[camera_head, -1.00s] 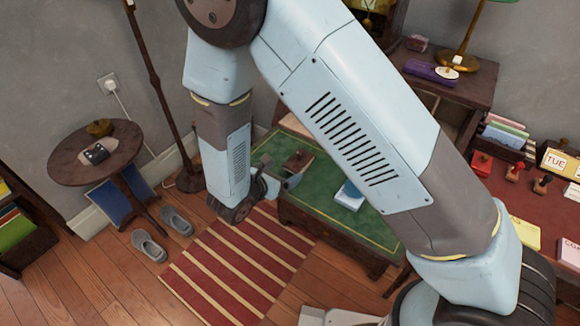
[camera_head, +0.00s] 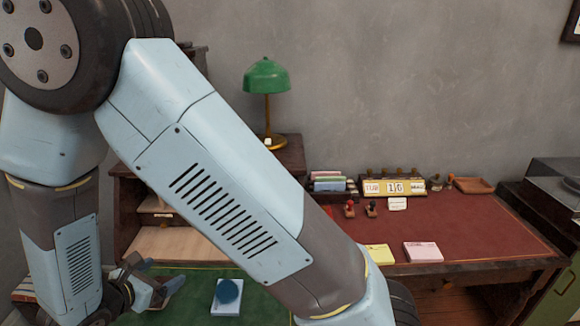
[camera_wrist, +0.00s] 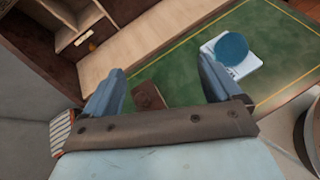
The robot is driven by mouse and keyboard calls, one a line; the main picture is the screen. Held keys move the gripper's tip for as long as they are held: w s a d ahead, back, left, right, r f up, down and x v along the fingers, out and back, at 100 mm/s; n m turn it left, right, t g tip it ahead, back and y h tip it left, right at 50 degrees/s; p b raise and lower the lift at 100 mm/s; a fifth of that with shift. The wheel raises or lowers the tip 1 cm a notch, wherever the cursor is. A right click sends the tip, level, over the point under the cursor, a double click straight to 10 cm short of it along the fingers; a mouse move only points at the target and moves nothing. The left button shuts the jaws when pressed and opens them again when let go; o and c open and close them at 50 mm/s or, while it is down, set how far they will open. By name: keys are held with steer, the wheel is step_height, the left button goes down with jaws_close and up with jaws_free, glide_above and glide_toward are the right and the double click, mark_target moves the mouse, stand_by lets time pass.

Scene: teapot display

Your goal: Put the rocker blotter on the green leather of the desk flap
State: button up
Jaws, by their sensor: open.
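The green leather (camera_head: 260,305) of the lowered desk flap shows low in the head view and fills much of the wrist view (camera_wrist: 185,90). A small brown wooden piece, apparently the rocker blotter (camera_wrist: 148,95), rests on the leather between my fingers in the wrist view, partly cut off by my gripper's body. I cannot pick it out in the head view now. My gripper (camera_wrist: 161,66) is open, with a wide gap between its fingers and nothing visibly clamped. In the head view my gripper (camera_head: 160,284) is over the left part of the flap.
A white pad (camera_head: 226,307) with a blue round thing (camera_head: 228,291) lies on the flap right of my gripper. Desk pigeonholes (camera_head: 155,203) stand behind. A green lamp (camera_head: 266,78) stands at the back. A red-topped desk (camera_head: 460,225) with stamps and note pads is right.

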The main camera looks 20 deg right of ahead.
steer(key=d+r+m+g+y, duration=0.1)
steer(key=d+r+m+g, duration=0.3)
steer(key=d+r+m, duration=0.5)
steer(key=d+r+m+g, duration=0.35)
steer(key=d+r, duration=0.35)
steer(key=d, duration=0.5)
steer(key=s+d+r+m+t+y, duration=0.3)
steer(key=s+d+r+m+y, duration=0.3)
steer(key=s+d+r+m, duration=0.4)
step_height(320, 180, up, 2)
steer(key=s+m, duration=0.2)
steer(key=m, duration=0.1)
steer(key=shift+s+d+y, duration=0.2)
steer(key=shift+d+y, duration=0.15)
steer(key=shift+y, duration=0.05)
